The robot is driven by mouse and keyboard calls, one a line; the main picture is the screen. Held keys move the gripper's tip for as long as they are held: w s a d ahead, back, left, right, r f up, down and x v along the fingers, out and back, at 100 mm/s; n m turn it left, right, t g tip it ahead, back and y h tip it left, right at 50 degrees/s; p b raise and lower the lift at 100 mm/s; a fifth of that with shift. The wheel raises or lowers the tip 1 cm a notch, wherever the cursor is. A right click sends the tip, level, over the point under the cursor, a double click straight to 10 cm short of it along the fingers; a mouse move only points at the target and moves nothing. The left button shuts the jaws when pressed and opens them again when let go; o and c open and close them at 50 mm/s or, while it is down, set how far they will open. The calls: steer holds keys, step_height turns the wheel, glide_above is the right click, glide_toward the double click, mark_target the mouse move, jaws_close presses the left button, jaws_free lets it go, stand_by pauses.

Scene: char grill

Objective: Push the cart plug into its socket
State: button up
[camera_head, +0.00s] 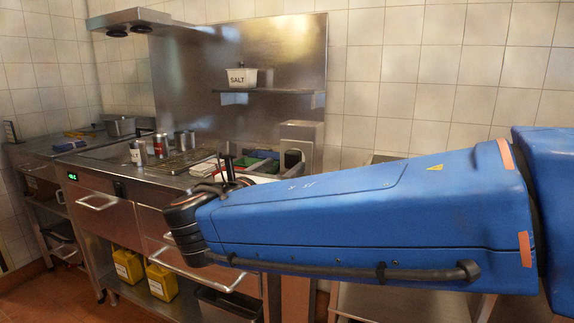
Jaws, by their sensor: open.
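My blue arm reaches in from the right and covers the centre and right of the head view. My gripper (225,166) shows only in part, as two thin dark fingers standing apart just above the black wrist, with nothing visible between them. It is in front of the right end of the steel counter. I cannot make out a plug or a socket in this view. A steel frame with a lower shelf (375,303) shows in part below my arm; I cannot tell whether it is the cart.
The steel grill counter (120,178) has cans (160,146), a grate and trays on top. Yellow containers (161,281) stand on its lower shelf. A salt tub (241,77) sits on the wall shelf (266,91). Tiled floor (45,299) is clear at the lower left.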

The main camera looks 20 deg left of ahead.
steer(key=s+a, duration=0.1)
steer(key=s, duration=1.2)
steer(key=shift+s, duration=0.1)
